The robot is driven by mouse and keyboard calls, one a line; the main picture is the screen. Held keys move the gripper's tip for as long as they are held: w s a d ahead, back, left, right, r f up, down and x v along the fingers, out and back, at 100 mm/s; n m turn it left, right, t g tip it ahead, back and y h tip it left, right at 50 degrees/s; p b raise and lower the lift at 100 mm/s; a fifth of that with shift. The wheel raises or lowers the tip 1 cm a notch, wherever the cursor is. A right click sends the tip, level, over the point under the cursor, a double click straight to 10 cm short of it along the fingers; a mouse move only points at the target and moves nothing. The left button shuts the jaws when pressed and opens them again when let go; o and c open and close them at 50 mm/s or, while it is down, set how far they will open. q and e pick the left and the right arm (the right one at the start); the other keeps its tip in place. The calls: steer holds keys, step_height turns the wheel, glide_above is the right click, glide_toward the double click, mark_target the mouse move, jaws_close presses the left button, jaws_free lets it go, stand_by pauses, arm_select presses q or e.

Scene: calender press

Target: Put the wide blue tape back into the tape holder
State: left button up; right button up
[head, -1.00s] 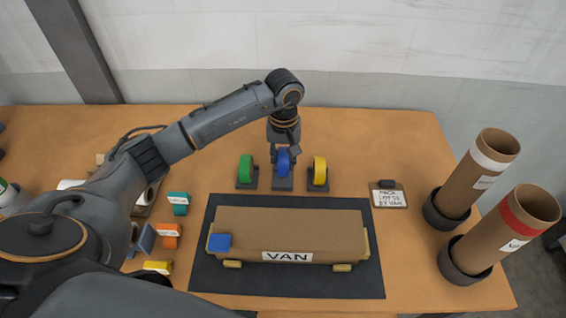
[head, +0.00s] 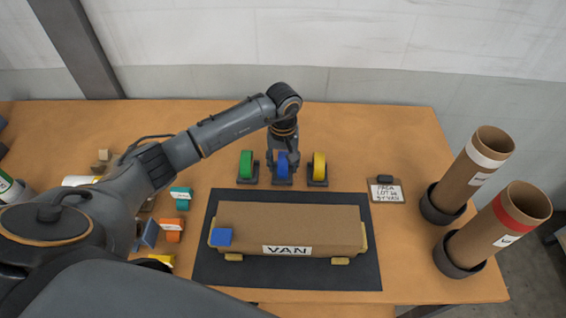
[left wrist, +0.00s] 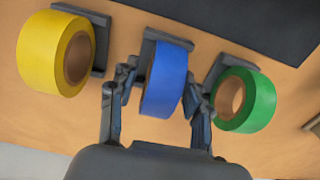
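The wide blue tape (head: 283,166) stands upright at the middle holder (head: 282,181), between the green and yellow rolls. It also shows in the left wrist view (left wrist: 165,80), with its dark holder (left wrist: 153,35) behind it. My left gripper (head: 283,158) is over the blue tape from above, with one finger on each side. In the left wrist view the fingers (left wrist: 160,85) stand apart, with a gap between the left finger and the roll. The right finger is close to the roll; contact there cannot be told. My right gripper is not in view.
Green tape (head: 246,165) and yellow tape (head: 319,167) stand close on either side. A brown package (head: 290,225) labelled VAN lies on a dark mat (head: 205,265). A clipboard (head: 386,190) and two cardboard tubes (head: 500,225) are at right. Small labelled blocks (head: 172,230) lie at left.

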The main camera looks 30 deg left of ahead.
arm_select(q)
steer(key=shift+r, duration=0.15)
step_height(320, 180, up, 11)
steer(key=b, duration=0.4)
steer(key=shift+w, duration=0.1)
steer(key=shift+r, duration=0.45)
steer(key=shift+r, duration=0.1)
